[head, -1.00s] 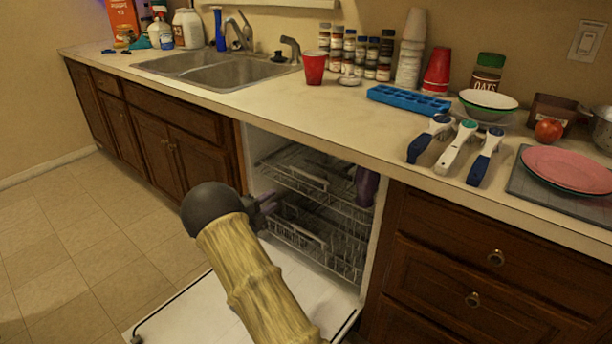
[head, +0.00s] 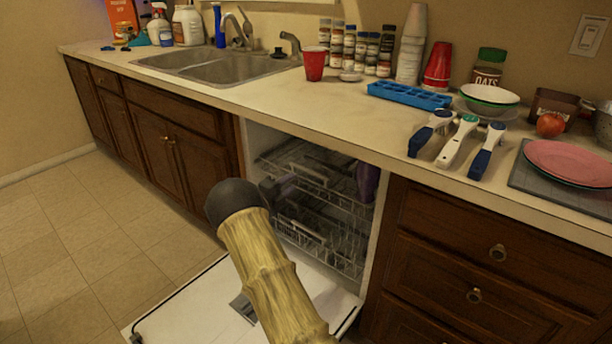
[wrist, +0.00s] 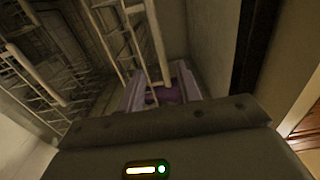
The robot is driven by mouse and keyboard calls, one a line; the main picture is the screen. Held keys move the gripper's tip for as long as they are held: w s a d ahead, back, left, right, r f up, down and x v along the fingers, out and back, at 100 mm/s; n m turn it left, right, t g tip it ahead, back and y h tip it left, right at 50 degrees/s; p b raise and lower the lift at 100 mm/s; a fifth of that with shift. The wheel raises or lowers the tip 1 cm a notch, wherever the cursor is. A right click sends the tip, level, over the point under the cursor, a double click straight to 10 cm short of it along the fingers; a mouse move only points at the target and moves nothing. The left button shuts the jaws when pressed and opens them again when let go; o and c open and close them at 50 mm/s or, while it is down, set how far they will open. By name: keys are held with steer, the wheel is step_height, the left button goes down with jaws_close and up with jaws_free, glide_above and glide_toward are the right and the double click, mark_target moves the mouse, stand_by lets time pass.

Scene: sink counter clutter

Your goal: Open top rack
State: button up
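The top rack (head: 310,172) is a wire rack in the open dishwasher under the counter. It also shows in the wrist view (wrist: 112,40) as pale wires. My gripper (head: 281,187) is at the left front of this rack, partly hidden by my own arm. In the wrist view, two pale purple uprights (wrist: 162,88) stand apart beyond the dark gripper body, so it looks open. A rack wire runs close to them. I cannot tell whether they touch it. A dark purple item (head: 368,180) sits at the right of the top rack.
The lower rack (head: 325,235) is below. The dishwasher door (head: 190,305) lies lowered in front. The counter edge (head: 330,140) runs above the opening. Drawers (head: 480,250) stand to the right and cabinets (head: 180,150) to the left. Tile floor (head: 70,240) is free at left.

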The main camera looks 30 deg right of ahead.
mark_target(308, 172)
steer(key=b+x, duration=0.1)
steer(key=x, duration=0.8)
jaws_close()
